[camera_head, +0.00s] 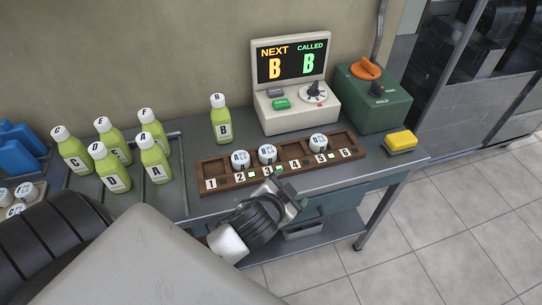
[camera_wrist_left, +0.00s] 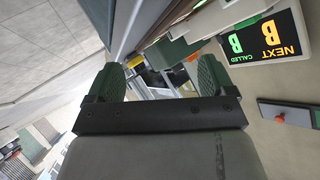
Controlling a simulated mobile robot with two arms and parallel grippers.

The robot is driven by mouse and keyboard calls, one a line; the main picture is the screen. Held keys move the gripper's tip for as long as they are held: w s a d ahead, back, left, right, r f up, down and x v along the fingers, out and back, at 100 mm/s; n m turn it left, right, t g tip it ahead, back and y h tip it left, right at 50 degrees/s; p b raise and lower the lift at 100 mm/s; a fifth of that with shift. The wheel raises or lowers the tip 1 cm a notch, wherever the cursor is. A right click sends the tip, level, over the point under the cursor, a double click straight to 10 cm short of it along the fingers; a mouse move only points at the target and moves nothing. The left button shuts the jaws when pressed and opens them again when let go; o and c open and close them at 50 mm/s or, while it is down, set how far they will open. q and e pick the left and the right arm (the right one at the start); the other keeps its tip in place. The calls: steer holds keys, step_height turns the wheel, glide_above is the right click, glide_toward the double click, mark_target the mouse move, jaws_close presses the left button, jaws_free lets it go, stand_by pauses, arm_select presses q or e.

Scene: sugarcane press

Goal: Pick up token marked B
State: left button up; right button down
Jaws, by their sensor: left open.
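White round tokens sit in slots 2, 3 and 5 of the brown numbered rack (camera_head: 225,182): the slot 2 token (camera_head: 240,158), the slot 3 token (camera_head: 267,154) and the slot 5 token (camera_head: 318,143). Their markings are too small to read surely, so I cannot tell which is B. My left gripper (camera_head: 291,188) is in front of the rack near slots 3 and 4, apart from the tokens. In the left wrist view its green finger pads (camera_wrist_left: 160,80) are spread with nothing held between them. My right gripper is not in view.
The display (camera_head: 290,65) reads NEXT B and CALLED B. A bottle marked B (camera_head: 221,120) stands behind the rack. Several green bottles (camera_head: 115,172) stand at left. A green box (camera_head: 372,95) and a yellow block (camera_head: 400,141) are at right. More white tokens (camera_head: 15,210) lie far left.

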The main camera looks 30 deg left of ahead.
arm_select(q)
steer(key=w+d+r+m+t+h, duration=0.65)
steer(key=w+r+m+h, duration=0.2)
steer(key=r+m, duration=0.35)
steer(key=d+r+m+g+h, duration=0.2)
steer(key=d+r+m+h, duration=0.1)
steer(key=m+h, duration=0.15)
steer(key=m+g+y, duration=1.2)
steer(key=m+g, duration=0.5)
glide_above(268, 151)
step_height(268, 151, down, 7)
step_height(268, 151, down, 4)
steer(key=shift+w+a+f, duration=0.1)
steer(key=shift+f, duration=0.15)
step_height(268, 151, down, 5)
steer(key=shift+r, duration=0.15)
steer(key=shift+f, duration=0.65)
steer(key=c, duration=1)
